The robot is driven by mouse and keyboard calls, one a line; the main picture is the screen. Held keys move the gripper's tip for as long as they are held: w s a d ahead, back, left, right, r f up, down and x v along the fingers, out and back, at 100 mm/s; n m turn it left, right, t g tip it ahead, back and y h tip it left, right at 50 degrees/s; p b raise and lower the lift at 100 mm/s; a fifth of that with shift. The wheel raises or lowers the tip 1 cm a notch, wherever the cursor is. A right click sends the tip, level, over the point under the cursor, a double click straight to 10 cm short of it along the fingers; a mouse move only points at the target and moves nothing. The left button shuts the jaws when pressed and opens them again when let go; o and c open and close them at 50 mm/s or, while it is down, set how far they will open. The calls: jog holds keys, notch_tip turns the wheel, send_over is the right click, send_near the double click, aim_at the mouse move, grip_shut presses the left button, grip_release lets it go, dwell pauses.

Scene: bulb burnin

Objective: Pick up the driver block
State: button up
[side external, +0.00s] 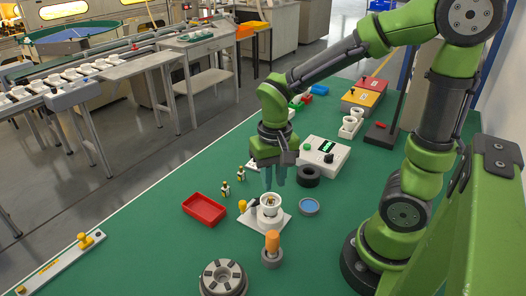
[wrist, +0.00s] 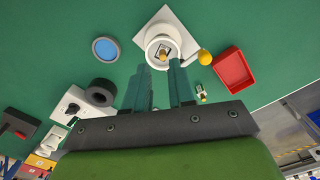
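Two small upright pieces, white and dark with yellow tops, stand on the green mat left of my gripper; I take them as driver blocks, one nearer (side external: 226,189) and one farther (side external: 240,174). One small piece also shows in the wrist view (wrist: 201,93), right of the fingers. A white round cup (side external: 269,211) on a square white plate (side external: 249,221) holds a small yellow-brown piece (wrist: 163,51), which could also be a driver block. My gripper (side external: 275,177) points down above and just behind the cup. Its fingers (wrist: 160,86) are apart, with nothing seen between them.
A red tray (side external: 204,209) lies left of the cup, a blue disc (side external: 309,206) right. An orange-handled tool (side external: 271,243) stands in front. A black ring (side external: 308,176) and white meter box (side external: 323,155) are behind right.

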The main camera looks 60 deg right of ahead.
aim_at(272, 198)
jog(key=f, duration=0.5)
jog(key=shift+w, duration=0.25)
jog(key=shift+f, duration=0.4)
jog(key=shift+s, duration=0.1)
grip_shut()
